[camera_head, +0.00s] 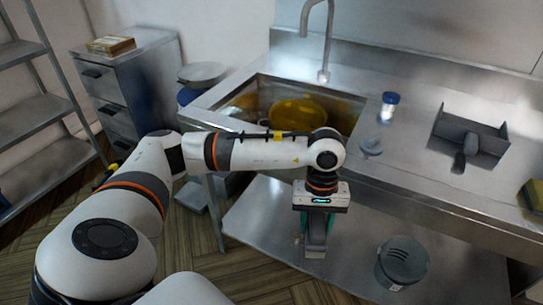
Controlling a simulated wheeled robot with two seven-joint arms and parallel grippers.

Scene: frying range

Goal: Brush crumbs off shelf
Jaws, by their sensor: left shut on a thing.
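My left gripper (317,238) hangs down over the low metal shelf (260,228) under the sink counter. It is shut on a mostly hidden grey thing with teal edges, which looks like the brush; its lower end is close to the shelf, but I cannot tell whether it touches. I cannot make out crumbs clearly on the shelf. A dark dustpan (491,143) with a thick handle lies on the counter at the right. My right gripper is not in view.
A grey lidded bin (403,262) stands on the shelf right of my left gripper. The counter's front edge (420,198) overhangs the shelf. A sink with a yellow bowl (298,112) and a blue-capped jar (388,106) are above. The shelf's left part is clear.

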